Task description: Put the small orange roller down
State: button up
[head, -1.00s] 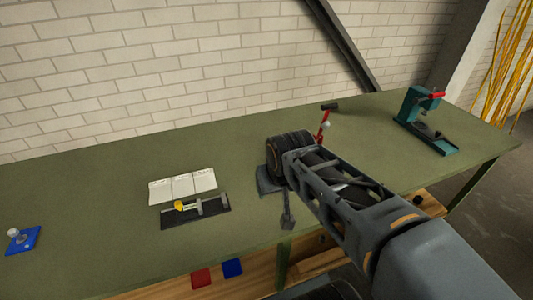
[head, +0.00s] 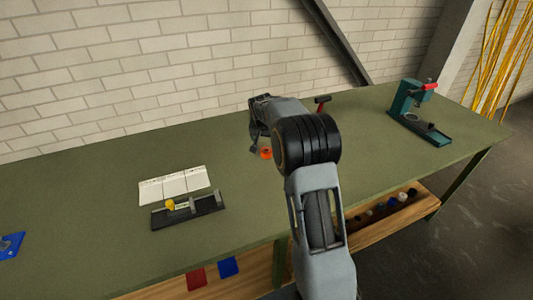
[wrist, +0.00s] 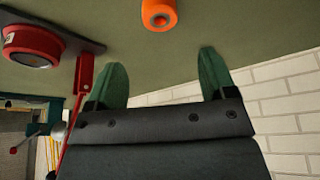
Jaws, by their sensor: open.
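The small orange roller (head: 266,153) is on the green bench top beside the end of my arm in the head view. In the wrist view the roller (wrist: 158,15) shows at the top edge, partly cut off, with a grey hub in its end face. My gripper (wrist: 160,70) is open, its two green fingers spread wide with nothing between them. The roller lies beyond the fingertips, apart from them. My arm hides most of the gripper in the head view.
A red-handled tool (head: 322,104) stands close behind my arm. A teal press (head: 412,108) is at the bench's right end. A dark measuring fixture (head: 190,212) and white sheets (head: 174,185) lie left of my arm. Bench between them is clear.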

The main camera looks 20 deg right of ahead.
aim_at(266, 149)
jog(key=p+x, duration=0.2)
jog(key=x, duration=0.8)
jog(key=shift+w+f+p, duration=0.15)
jog(key=shift+f+p, duration=0.15)
jog(key=shift+p, duration=0.05)
jog(key=shift+c, duration=0.2)
jog(key=c, duration=1)
jog(key=shift+r, duration=0.1)
jog(key=shift+c, duration=0.2)
